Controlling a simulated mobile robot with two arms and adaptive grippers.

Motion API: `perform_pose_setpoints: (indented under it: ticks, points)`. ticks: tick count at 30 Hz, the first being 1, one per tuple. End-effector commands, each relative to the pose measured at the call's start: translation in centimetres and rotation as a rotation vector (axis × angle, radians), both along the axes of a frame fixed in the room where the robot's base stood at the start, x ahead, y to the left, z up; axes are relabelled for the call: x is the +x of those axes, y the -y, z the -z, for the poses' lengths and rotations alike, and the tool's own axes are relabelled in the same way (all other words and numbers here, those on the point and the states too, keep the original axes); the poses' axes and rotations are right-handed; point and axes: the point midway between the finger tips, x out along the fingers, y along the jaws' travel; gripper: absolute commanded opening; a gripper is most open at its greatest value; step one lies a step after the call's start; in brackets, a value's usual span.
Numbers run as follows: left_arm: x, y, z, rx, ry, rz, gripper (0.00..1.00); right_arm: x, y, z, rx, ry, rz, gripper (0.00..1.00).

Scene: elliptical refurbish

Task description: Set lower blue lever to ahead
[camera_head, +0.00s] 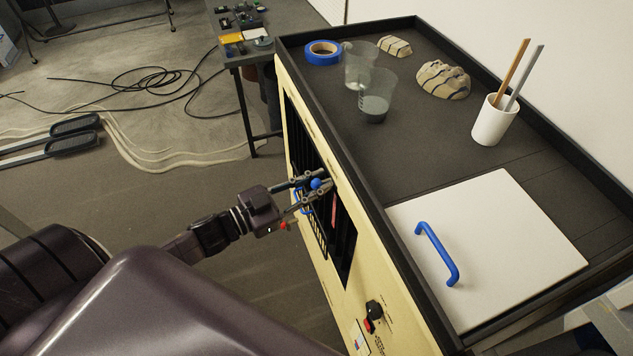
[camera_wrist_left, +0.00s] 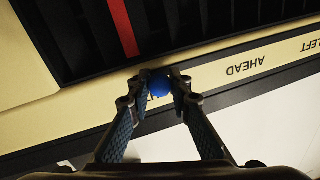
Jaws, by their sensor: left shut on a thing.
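A blue ball knob (camera_head: 316,183) of a lever stands out from the dark slotted front of the cream cabinet (camera_head: 290,100). My left gripper (camera_head: 318,184) is shut on this knob. In the left wrist view the blue knob (camera_wrist_left: 159,84) sits between the two fingertips (camera_wrist_left: 158,80), in front of the cream strip below the dark slots. The AHEAD label (camera_wrist_left: 246,67) appears upside down to the right of the knob. Part of another label is hidden behind the knob and fingers. The lever's shaft is hidden. My right gripper is not in view.
Another blue part (camera_head: 303,203) shows beside the gripper. On the cabinet top are a white lid with a blue handle (camera_head: 437,254), a white cup (camera_head: 494,122), clear beakers (camera_head: 374,103) and blue tape (camera_head: 323,52). A black knob (camera_head: 375,310) protrudes from the front lower down.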

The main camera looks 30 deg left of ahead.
Motion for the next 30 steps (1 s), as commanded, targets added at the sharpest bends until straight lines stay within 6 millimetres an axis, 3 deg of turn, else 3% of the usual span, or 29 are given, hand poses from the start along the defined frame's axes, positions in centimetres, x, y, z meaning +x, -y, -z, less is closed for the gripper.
perform_pose_setpoints:
  ticks: [10,22,30]
  points:
    - [0.7,-0.7,0.2,0.003,0.001,0.002,0.00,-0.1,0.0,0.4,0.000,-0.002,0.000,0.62]
    - [8.0,-8.9,0.6,0.006,0.004,0.000,0.00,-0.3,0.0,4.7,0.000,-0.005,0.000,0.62]
    - [10.0,-11.3,0.2,0.002,-0.001,-0.001,0.00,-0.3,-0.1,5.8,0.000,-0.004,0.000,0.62]
